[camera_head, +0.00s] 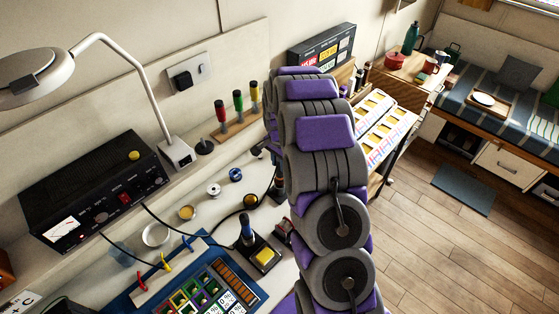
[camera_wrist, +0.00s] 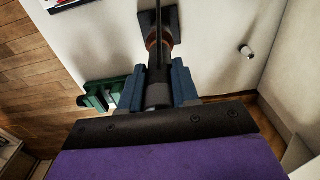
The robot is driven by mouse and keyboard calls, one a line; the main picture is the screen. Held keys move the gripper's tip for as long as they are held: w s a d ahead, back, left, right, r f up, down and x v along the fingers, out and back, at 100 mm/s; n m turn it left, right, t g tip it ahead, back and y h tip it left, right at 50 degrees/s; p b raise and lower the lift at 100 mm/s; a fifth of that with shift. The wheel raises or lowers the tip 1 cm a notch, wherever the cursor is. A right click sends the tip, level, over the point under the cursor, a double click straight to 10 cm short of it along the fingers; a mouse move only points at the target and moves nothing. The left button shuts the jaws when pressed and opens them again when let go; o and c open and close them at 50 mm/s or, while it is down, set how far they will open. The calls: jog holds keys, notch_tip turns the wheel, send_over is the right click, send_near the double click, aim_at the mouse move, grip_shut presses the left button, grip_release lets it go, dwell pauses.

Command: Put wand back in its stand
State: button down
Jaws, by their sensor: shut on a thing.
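In the wrist view my gripper (camera_wrist: 157,75) is shut on the wand (camera_wrist: 158,94), a dark cylinder between its two blue-grey fingers. A thin dark shaft runs from it towards the top of the picture. Beyond the fingertips is a black square base with a copper-coloured ring, which looks like the stand (camera_wrist: 172,20). The shaft overlaps the stand in this view; I cannot tell whether it is inside the ring or above it. In the head view my arm hides the gripper and the held wand.
A green clamp-like object (camera_wrist: 97,97) is left of my fingers. A small white cylinder (camera_wrist: 246,50) is at right. On the bench are a black power unit (camera_head: 92,190) with cables, a blue-handled tool (camera_head: 247,230) by a yellow sponge (camera_head: 264,256), and a screwdriver rack (camera_head: 240,126). Floor (camera_head: 440,245) is clear at right.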

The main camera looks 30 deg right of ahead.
jog(key=shift+f, duration=0.9)
grip_release()
dwell(0.7)
jog(key=shift+r, duration=0.1)
dwell(0.3)
jog(key=shift+r+p, duration=1.1)
jog(key=shift+r, duration=1.95)
jog(key=shift+r+p, duration=0.4)
jog(key=shift+r, duration=0.95)
